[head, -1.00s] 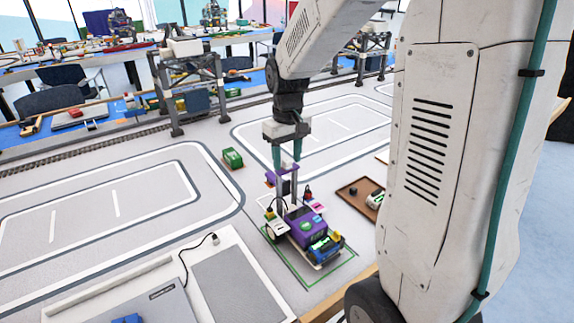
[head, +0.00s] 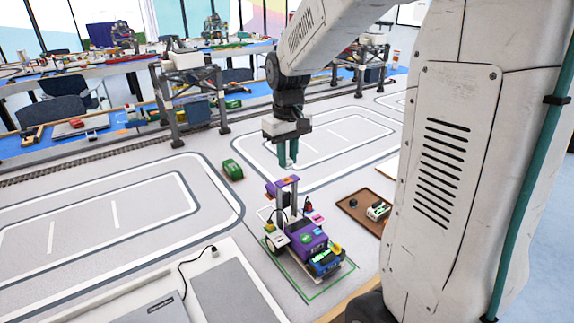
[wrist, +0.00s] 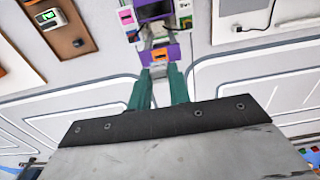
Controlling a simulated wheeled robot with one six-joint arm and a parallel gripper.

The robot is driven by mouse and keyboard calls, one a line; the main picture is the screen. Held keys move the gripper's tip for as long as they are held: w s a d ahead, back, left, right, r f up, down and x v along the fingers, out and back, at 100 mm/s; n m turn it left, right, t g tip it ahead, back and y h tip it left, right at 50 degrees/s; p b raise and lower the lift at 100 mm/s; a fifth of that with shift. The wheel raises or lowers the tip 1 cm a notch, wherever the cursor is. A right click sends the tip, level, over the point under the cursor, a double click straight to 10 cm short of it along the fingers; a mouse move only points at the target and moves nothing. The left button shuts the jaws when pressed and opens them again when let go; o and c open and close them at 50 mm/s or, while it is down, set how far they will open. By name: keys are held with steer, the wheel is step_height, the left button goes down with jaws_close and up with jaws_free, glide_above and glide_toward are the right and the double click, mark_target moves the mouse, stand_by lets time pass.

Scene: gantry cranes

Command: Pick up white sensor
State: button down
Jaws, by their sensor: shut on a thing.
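My gripper (head: 288,152) hangs above the small wheeled vehicle, with its green fingers pointing down. In the wrist view its fingers (wrist: 159,86) are closed around a small pale piece (wrist: 158,71) at the tips, which looks like the white sensor; it is mostly hidden and its shape is unclear. The purple vehicle (head: 308,240), with a grey mast (head: 294,196), stands below, inside a green outline. A purple and orange block (wrist: 160,54) shows just past the fingertips in the wrist view. The fingertips appear above the mast top.
A brown tray (head: 352,203) with a white device (head: 378,211) lies right of the vehicle. A green block (head: 232,170) is to the left on the mat. Gantry cranes (head: 190,95) stand behind. The mat between is open.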

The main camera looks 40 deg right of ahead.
steer(key=s+r, duration=0.1)
steer(key=s, duration=1.5)
steer(key=shift+d, duration=0.3)
steer(key=shift+w, duration=0.1)
